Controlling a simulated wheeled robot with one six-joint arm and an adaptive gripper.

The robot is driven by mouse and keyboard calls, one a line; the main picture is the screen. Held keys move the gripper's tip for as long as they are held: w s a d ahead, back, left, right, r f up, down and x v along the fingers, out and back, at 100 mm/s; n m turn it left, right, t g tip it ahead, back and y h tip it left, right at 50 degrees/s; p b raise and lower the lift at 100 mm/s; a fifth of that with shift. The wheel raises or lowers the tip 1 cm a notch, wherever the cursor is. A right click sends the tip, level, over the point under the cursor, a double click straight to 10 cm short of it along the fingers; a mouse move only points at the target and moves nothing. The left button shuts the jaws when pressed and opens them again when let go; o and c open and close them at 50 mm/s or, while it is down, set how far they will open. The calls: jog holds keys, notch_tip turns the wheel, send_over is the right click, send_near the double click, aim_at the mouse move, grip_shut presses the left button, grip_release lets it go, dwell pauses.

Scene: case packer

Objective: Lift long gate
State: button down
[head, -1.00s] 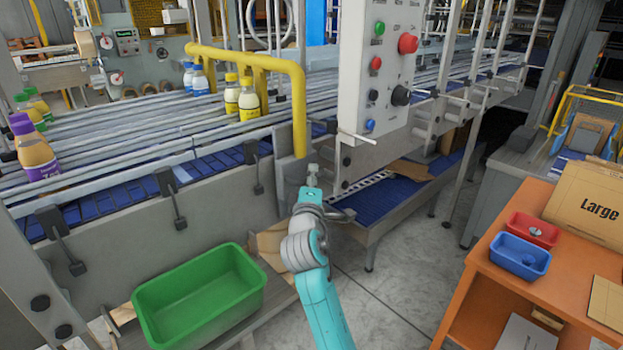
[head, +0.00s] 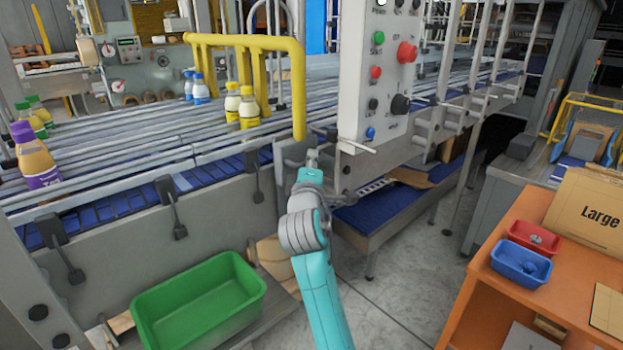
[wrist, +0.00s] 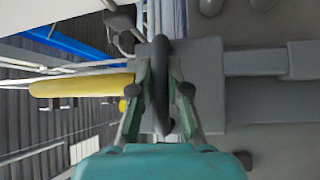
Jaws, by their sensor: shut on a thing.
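The long gate (head: 250,42) is a yellow tubular frame over the conveyor, with a long top bar and several legs hanging from it. Its near end bends down in front of a grey plate at the conveyor's side. In the wrist view, the yellow tube (wrist: 80,87) runs left from a grey block (wrist: 205,88). A dark rounded handle (wrist: 162,45) stands at this block. My gripper (head: 312,155) is just below and right of the tube's near end. In the wrist view, my gripper (wrist: 159,80) has its fingers closed on the dark handle. The exact contact is partly hidden.
Yellow bottles (head: 249,108) and blue-capped bottles (head: 200,88) stand on the conveyor near the gate. A control panel (head: 385,75) hangs close right of my gripper. A green bin (head: 200,305) lies below left. An orange table (head: 480,290) stands right, with floor (head: 390,285) between.

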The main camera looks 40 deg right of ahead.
notch_tip(320, 180, up, 13)
dwell(0.5)
jog(key=c, duration=1.1)
grip_release()
jog(key=shift+c, duration=0.2)
jog(key=shift+f, duration=0.1)
jog(key=v, duration=1.2)
jog(key=shift+f, duration=0.1)
